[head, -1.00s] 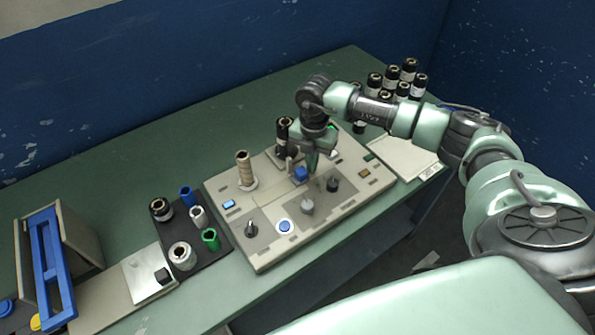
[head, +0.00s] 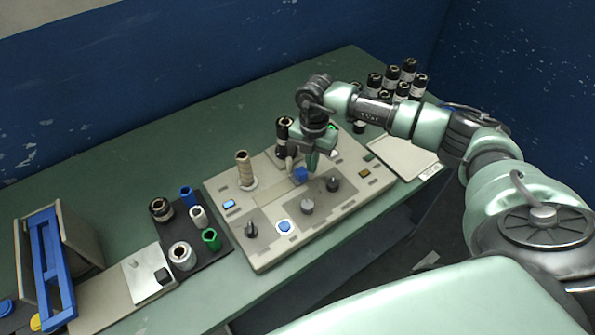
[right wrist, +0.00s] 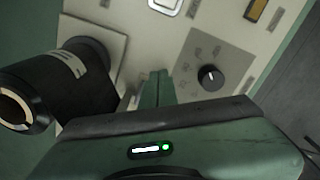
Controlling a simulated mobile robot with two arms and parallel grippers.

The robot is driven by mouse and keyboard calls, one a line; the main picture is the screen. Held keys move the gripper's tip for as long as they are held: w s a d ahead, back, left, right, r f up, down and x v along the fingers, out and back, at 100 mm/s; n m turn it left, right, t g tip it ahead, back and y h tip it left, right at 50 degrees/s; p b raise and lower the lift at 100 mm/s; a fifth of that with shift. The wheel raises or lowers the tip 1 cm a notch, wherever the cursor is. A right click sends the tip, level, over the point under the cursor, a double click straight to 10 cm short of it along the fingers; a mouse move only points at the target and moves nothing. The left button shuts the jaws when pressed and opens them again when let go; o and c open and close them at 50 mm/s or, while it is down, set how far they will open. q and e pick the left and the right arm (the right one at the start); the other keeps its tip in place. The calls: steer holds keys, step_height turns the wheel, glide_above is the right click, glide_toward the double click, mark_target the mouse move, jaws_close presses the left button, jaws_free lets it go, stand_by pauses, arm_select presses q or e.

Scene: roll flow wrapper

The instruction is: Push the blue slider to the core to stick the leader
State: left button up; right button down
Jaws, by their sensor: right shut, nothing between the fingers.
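The blue slider (head: 300,174) is a small block on the beige machine panel (head: 262,262), just in front of a short tan peg. A tan core (head: 244,168) stands upright on the panel to its left. A dark roll (head: 283,130) stands at the panel's back edge. My right gripper (head: 312,170) points down just right of the slider, fingers shut and empty; I cannot tell whether it touches the slider. In the right wrist view its shut fingers (right wrist: 156,88) show, with the dark roll (right wrist: 75,80) to their left; the slider is not visible there. My left gripper is not in view.
A dark tray (head: 222,245) with several small rolls is to the left. Several black rolls (head: 409,66) stand at the back right. The table's back left (head: 120,150) is clear.

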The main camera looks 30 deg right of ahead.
steer(key=shift+s+a+p, duration=0.15)
steer(key=shift+a+p, duration=0.1)
steer(key=shift+a, duration=1.25)
steer(key=shift+s+a+p, duration=0.1)
steer(key=shift+a+p, duration=0.15)
steer(key=shift+a, duration=1.25)
steer(key=shift+s+a, duration=0.15)
steer(key=shift+a, duration=1.95)
steer(key=shift+d, duration=0.65)
step_height(320, 180, up, 8)
steer(key=p, duration=0.6)
